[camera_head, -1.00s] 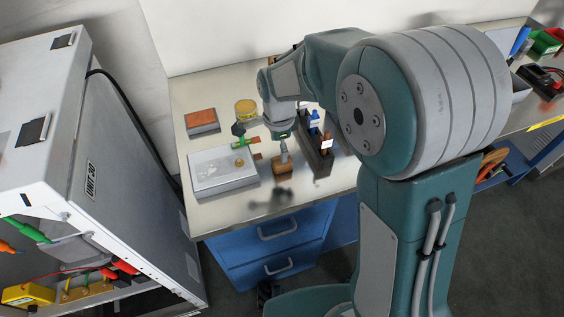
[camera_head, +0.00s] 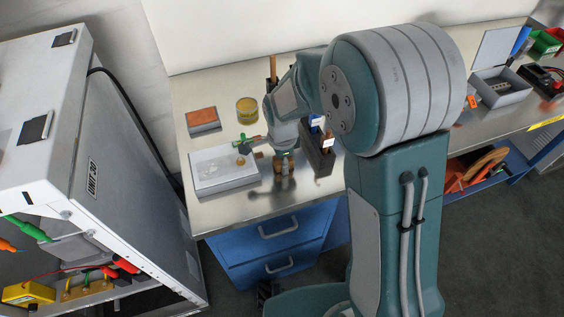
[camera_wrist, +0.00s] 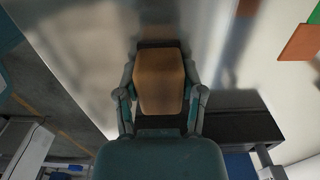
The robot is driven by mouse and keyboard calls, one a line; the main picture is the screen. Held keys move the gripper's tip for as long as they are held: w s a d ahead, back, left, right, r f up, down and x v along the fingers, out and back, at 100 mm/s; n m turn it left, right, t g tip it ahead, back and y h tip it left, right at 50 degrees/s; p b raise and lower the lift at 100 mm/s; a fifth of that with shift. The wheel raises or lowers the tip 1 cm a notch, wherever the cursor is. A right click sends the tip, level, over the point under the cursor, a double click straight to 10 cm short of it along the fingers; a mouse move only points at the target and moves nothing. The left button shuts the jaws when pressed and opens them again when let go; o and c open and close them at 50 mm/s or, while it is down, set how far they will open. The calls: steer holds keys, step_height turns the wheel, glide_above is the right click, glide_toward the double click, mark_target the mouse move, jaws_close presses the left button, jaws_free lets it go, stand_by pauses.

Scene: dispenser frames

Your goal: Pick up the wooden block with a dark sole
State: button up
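The wooden block (camera_wrist: 160,85) is in the middle of the wrist view, upright between the two fingers, with a dark strip, its sole, along its far edge. My gripper (camera_wrist: 161,68) straddles the block with one finger on each side. A narrow gap shows beside the right finger; contact on the left is unclear. In the head view my gripper (camera_head: 284,163) is low over the bench, and it largely hides the block.
A pale box (camera_head: 224,178) with a brass knob stands close on the left. A black holder (camera_head: 318,158) with upright tools stands close on the right. A yellow tin (camera_head: 246,111) and an orange-topped box (camera_head: 203,120) are behind. The bench front is clear.

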steer(key=shift+d, duration=0.2)
steer(key=shift+r, duration=0.45)
step_height(320, 180, up, 2)
steer(key=shift+a+r, duration=0.1)
steer(key=shift+r, duration=0.05)
steer(key=s+d+r, duration=0.3)
steer(key=d+r, duration=0.6)
steer(key=d, duration=0.4)
steer(key=shift+s+d+r, duration=0.2)
steer(key=shift+d+r, duration=0.15)
steer(key=shift+r, duration=0.05)
